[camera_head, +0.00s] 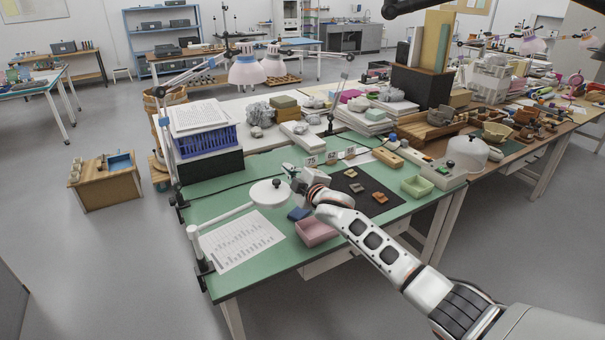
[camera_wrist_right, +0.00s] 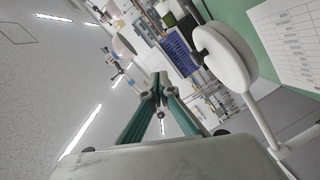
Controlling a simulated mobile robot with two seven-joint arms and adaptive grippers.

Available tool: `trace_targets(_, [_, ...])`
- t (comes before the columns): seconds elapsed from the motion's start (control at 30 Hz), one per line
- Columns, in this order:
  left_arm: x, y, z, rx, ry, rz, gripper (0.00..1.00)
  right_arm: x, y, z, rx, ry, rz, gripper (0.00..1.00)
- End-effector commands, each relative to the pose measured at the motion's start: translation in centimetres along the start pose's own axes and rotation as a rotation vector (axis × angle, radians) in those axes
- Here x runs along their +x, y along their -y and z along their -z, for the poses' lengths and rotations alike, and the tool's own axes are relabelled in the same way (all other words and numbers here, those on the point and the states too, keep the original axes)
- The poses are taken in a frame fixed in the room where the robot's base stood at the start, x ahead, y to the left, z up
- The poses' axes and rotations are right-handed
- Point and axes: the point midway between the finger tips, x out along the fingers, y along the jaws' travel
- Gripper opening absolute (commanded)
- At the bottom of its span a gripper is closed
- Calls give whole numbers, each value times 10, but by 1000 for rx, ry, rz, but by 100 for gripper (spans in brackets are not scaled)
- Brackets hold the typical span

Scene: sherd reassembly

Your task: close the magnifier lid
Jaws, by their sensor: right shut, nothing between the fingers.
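The magnifier (camera_head: 268,193) has a white round head on a white arm, clamped at the table's left edge. Its top looks like a flat white disc with a small dark knob (camera_head: 277,184); no raised lid shows. It also shows in the right wrist view (camera_wrist_right: 222,58) as a thick white disc on its arm. My right gripper (camera_head: 287,167) is just behind and right of the magnifier head, apart from it. In the wrist view its green fingers (camera_wrist_right: 160,80) meet at the tips, with nothing held. My left gripper is out of view.
A printed sheet (camera_head: 241,243) lies under the magnifier arm. A pink tray (camera_head: 316,232) and a blue block (camera_head: 298,213) are close to my right wrist. A dark mat (camera_head: 372,188) holds several sherds.

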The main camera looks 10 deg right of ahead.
Motion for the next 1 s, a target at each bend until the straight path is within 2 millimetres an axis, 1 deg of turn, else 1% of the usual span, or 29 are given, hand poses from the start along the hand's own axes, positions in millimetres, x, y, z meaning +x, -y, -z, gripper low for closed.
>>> trace_targets(0.03, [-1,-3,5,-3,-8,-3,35,-7,-2,-2,-1,0,0,0])
trace_targets(0.1, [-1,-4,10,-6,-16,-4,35,-16,-4,-3,-2,0,0,0])
trace_targets(0.4, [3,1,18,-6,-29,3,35,-52,-12,-8,-1,1,0,0])
trace_targets(0.57, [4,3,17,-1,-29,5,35,-63,-15,-10,0,1,0,0])
trace_targets(0.67, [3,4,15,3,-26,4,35,-68,-8,-11,12,2,7,0])
trace_targets(0.77, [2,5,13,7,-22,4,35,-79,18,-17,59,8,30,0])
trace_targets(0.87, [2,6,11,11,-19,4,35,-101,62,-26,148,22,68,0])
trace_targets(0.9, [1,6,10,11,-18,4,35,-112,83,-30,191,31,85,0])
trace_targets(0.97, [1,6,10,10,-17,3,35,-131,113,-38,259,47,109,0])
trace_targets(1.0, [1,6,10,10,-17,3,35,-145,132,-43,304,60,123,0])
